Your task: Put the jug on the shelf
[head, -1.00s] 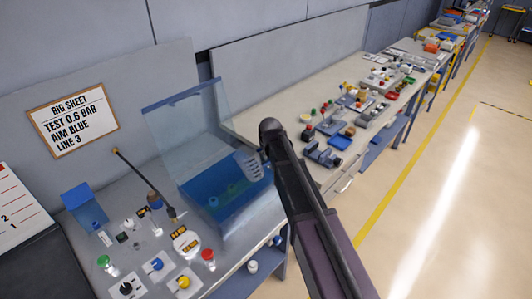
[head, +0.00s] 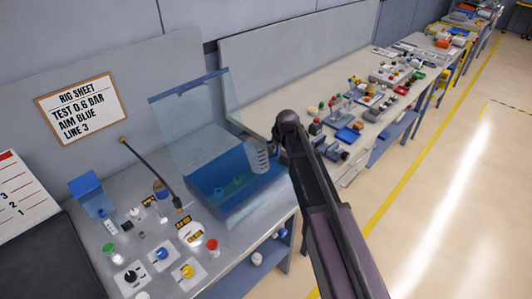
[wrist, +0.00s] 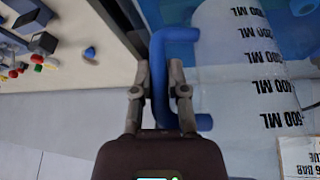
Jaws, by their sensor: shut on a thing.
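The jug (head: 257,155) is a pale, see-through measuring jug with black ML marks and a blue handle. In the head view it is at the right end of the blue tank, partly hidden by my arm; I cannot tell whether it touches the tank. My gripper (wrist: 158,80) is shut on the blue handle, one finger on each side, with the jug body (wrist: 235,65) to the right in the wrist view. A blue lower shelf (head: 236,286) shows in part under the bench's front edge.
The tank (head: 232,195) of blue liquid has a raised clear panel (head: 190,125). Knobs and small fittings crowd the bench at left. A second bench (head: 265,100) at right bears many small parts. The floor (head: 450,220) at right is clear.

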